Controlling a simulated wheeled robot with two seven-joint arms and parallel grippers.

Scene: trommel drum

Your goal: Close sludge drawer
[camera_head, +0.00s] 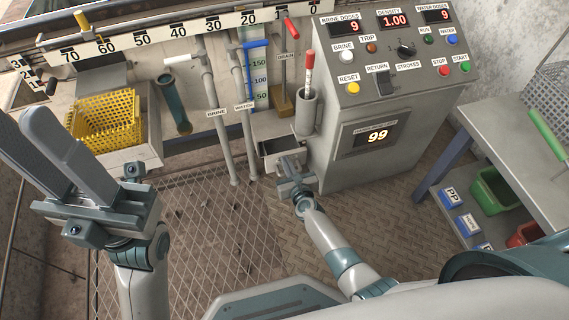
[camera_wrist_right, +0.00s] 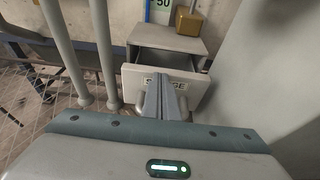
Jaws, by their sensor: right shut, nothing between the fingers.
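The sludge drawer (camera_head: 281,147) is a small grey metal drawer standing open below the panel, left of the control cabinet. In the right wrist view its labelled front (camera_wrist_right: 137,82) faces me, and its open top shows behind the front. My right gripper (camera_head: 288,162) is shut and empty, its fingers pointing at the drawer front. In the right wrist view the fingertips (camera_wrist_right: 166,82) overlap the middle of the label; I cannot tell whether they touch it. My left gripper (camera_head: 20,122) is raised at the left, far from the drawer; its finger gap is unclear.
The control cabinet (camera_head: 345,190) stands close on the right of the drawer. Brine and water pipes (camera_head: 222,130) run down on its left. A yellow basket (camera_head: 105,120) sits further left. A grey table (camera_head: 510,140) stands at the right. Mesh flooring (camera_head: 200,225) lies below.

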